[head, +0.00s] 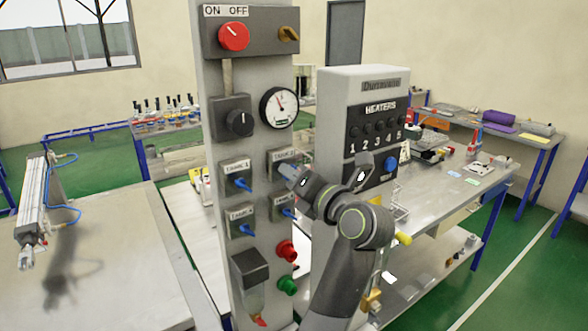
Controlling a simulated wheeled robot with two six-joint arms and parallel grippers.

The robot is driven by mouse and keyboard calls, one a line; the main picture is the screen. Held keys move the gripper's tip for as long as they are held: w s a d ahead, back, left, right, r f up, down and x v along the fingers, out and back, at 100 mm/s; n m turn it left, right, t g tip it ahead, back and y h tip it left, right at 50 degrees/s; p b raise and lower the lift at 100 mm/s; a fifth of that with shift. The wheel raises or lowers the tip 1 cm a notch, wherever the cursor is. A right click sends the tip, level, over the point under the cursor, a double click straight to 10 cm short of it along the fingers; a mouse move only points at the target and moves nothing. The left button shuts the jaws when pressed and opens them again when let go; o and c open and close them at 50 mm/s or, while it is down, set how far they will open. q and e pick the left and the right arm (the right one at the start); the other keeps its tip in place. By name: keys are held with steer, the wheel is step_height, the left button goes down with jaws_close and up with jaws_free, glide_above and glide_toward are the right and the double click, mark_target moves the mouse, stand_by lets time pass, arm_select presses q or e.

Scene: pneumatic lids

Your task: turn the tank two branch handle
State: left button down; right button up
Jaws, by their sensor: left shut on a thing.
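The upright grey panel (222,200) carries several small valve blocks with blue handles. The tank two block (283,156) is at the upper right of this group, and its label is partly readable. My left gripper (291,174) is at the front of that block, shut on the tank two handle. The gripper's fingers largely hide the handle, so its exact angle cannot be told. The tank one block (238,166) is to the left, with its blue handle (242,184) pointing down to the right. My right gripper is not in view.
Two lower valve blocks with blue handles (246,229) (289,213) sit just below. A gauge (279,107), red knob (234,36), red button (287,250) and green button (287,285) share the panel. The heaters box (352,83) stands close on the right.

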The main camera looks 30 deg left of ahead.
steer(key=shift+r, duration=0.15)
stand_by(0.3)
arm_select(q)
steer(key=c, duration=1.6)
jaws_free()
steer(key=shift+d, duration=0.1)
